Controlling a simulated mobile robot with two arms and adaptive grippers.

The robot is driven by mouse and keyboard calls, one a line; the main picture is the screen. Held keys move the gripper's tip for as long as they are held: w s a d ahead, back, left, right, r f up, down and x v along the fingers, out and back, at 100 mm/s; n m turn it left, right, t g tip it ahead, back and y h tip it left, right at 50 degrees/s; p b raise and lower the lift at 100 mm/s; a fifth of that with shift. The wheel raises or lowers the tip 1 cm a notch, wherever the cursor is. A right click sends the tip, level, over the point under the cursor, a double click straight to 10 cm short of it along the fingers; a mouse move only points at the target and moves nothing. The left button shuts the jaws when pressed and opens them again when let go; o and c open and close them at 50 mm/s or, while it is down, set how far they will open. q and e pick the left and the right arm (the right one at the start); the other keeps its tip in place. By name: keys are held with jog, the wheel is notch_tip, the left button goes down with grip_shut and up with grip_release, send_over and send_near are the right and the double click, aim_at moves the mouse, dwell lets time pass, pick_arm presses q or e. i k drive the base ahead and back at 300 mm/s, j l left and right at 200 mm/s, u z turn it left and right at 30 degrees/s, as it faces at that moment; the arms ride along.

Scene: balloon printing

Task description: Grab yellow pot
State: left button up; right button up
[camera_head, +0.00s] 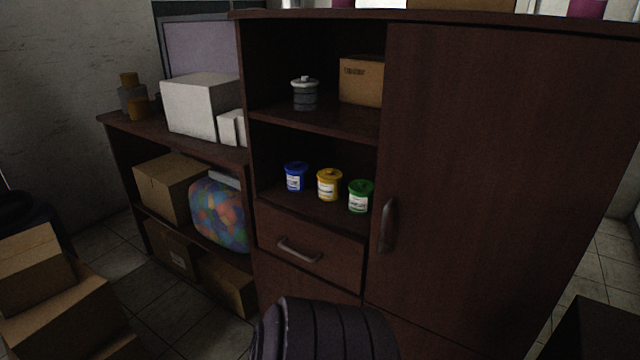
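The yellow pot (329,185) stands upright on the lower open shelf of the dark wooden cabinet. It has a yellow lid and a white label. A blue pot (296,177) stands to its left and a green pot (360,197) to its right, both with lids and labels. The three pots stand in a row with small gaps between them. Neither of my grippers is in view.
The cabinet (490,150) has a closed door with a handle at right and a closed drawer (310,245) below the pots. A grey jar (305,94) and a cardboard box (362,81) sit on the shelf above. Cardboard boxes (60,310) are stacked at lower left.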

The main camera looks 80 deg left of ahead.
aim_at(327, 191)
jog(key=k+j+u, duration=0.15)
jog(key=u, duration=0.35)
jog(key=k+j+u, duration=0.15)
jog(key=j+u, duration=0.5)
jog(key=u, duration=0.3)
jog(key=k+j+u, duration=0.15)
jog(key=j, duration=0.65)
jog(key=j+u, duration=0.15)
jog(key=j, duration=0.6)
